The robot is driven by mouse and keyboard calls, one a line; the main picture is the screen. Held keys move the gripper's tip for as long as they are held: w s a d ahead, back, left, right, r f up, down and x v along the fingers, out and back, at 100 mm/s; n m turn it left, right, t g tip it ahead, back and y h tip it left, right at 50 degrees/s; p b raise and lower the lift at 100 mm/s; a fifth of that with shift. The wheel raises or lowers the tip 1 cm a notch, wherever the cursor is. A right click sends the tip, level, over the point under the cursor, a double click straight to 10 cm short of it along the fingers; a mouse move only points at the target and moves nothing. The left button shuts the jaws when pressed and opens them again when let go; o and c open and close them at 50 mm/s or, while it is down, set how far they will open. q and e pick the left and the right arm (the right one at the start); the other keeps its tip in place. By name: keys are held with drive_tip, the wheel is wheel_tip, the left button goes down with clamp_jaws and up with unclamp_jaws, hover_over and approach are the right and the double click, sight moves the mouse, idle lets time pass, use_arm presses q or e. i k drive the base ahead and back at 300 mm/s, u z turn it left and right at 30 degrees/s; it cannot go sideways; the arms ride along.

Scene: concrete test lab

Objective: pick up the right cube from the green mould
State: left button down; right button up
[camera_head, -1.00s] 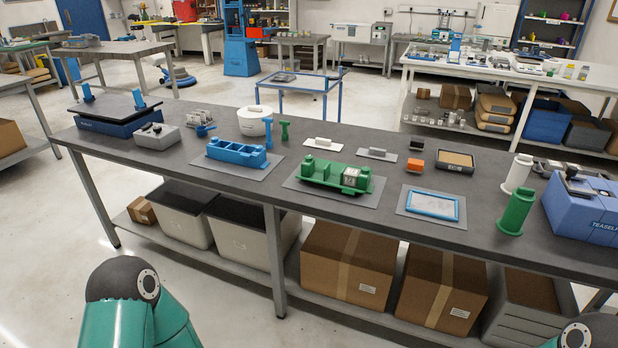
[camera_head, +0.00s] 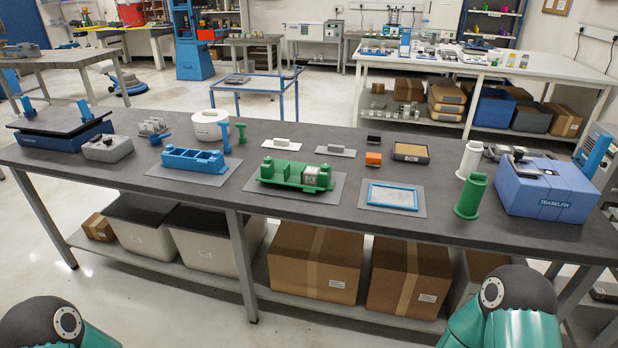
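The green mould (camera_head: 282,173) lies on a grey mat (camera_head: 258,186) near the front edge of the long bench, around the middle of the head view. A pale grey-white cube (camera_head: 310,171) sits in its right part, between green walls. I cannot make out a second cube in the left part. Neither gripper is in view.
A blue mould (camera_head: 190,160) lies left of the green one, and a blue-framed panel (camera_head: 393,196) lies to the right.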

sight(310, 173)
drive_tip(key=u, duration=0.5)
drive_tip(key=i, duration=1.05)
drive_tip(key=z, duration=0.3)
